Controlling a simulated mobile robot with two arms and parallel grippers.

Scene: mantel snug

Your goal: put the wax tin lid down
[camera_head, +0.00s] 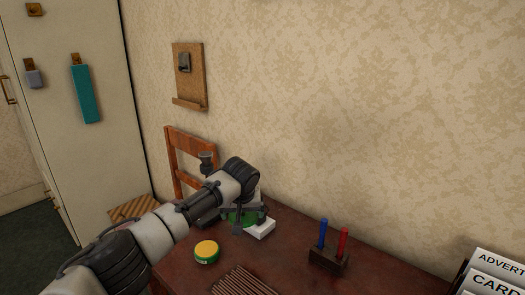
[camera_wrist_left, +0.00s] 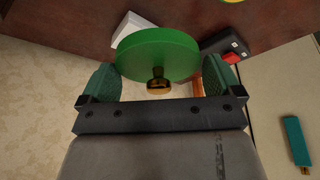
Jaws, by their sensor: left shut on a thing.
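The wax tin lid is a green disc with a small brass knob, and it shows best in the left wrist view (camera_wrist_left: 158,52). My left gripper (camera_head: 242,212) is shut on it over the far left part of the dark red table (camera_head: 290,227). In the left wrist view the two green finger pads of the gripper (camera_wrist_left: 158,82) stand on either side of the lid. In the head view the gripper hides much of the lid. I cannot tell whether the lid touches the table. A round tin with a yellow top and green side (camera_head: 206,251) stands on the table, nearer me. My right gripper is not in view.
A white block (camera_head: 262,228) lies close beside the gripper. A dark device with a red button (camera_wrist_left: 228,52) is also near the lid. A rack with blue and red sticks (camera_head: 329,257) and a slatted mat (camera_head: 243,282) are on the table. A wooden chair (camera_head: 188,145) stands behind.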

